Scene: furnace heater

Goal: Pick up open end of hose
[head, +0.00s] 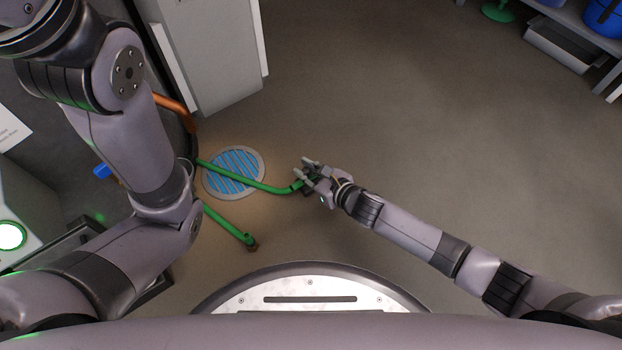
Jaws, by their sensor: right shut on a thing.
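A green hose (247,180) runs from behind my left arm, across the round floor drain, to my right gripper. My right gripper (304,175) is shut on the hose near its end, right of the drain. A second green length (225,222) comes out from under my left arm and stops in a brownish tip (252,245) below the drain; whether both lengths are one hose is hidden by the arm. My left arm fills the left side, and its gripper is not in view.
The floor drain (256,155) has a blue grate and a pale rim. A white cabinet (207,55) stands at the top left, beside an orange pipe (176,110). A shelf with blue containers (604,18) is at the top right. The middle and right floor is clear.

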